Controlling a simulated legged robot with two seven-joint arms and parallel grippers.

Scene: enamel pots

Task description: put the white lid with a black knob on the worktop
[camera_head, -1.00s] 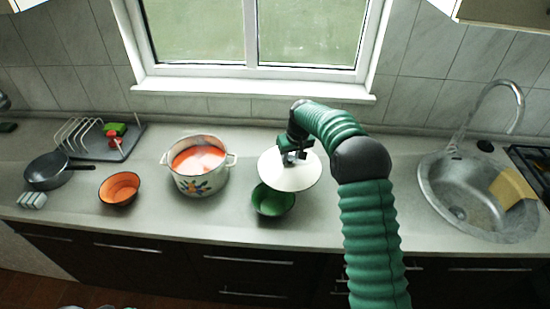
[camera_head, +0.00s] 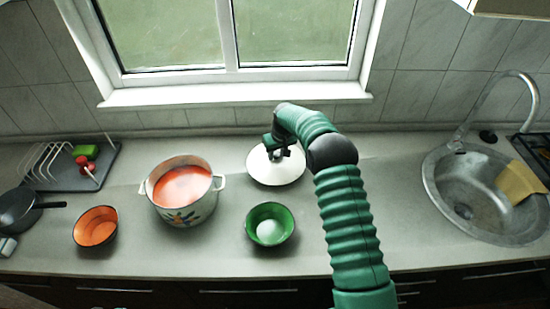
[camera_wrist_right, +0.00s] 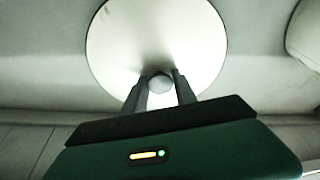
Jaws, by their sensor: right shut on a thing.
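The white lid (camera_head: 278,174) is level over the back of the worktop (camera_head: 345,215), behind the green bowl and right of the pot. I cannot tell whether its rim touches the worktop or hangs just above it. My right gripper (camera_head: 278,154) comes down on the lid from above and is shut on its knob. The fingers largely hide the knob. My left gripper is not in view.
A flowered pot (camera_head: 184,214) with red content stands left of the lid. An orange bowl (camera_head: 95,227), dark pan (camera_head: 17,210) and dish rack (camera_head: 45,163) are at left. The sink (camera_head: 470,180) is at right.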

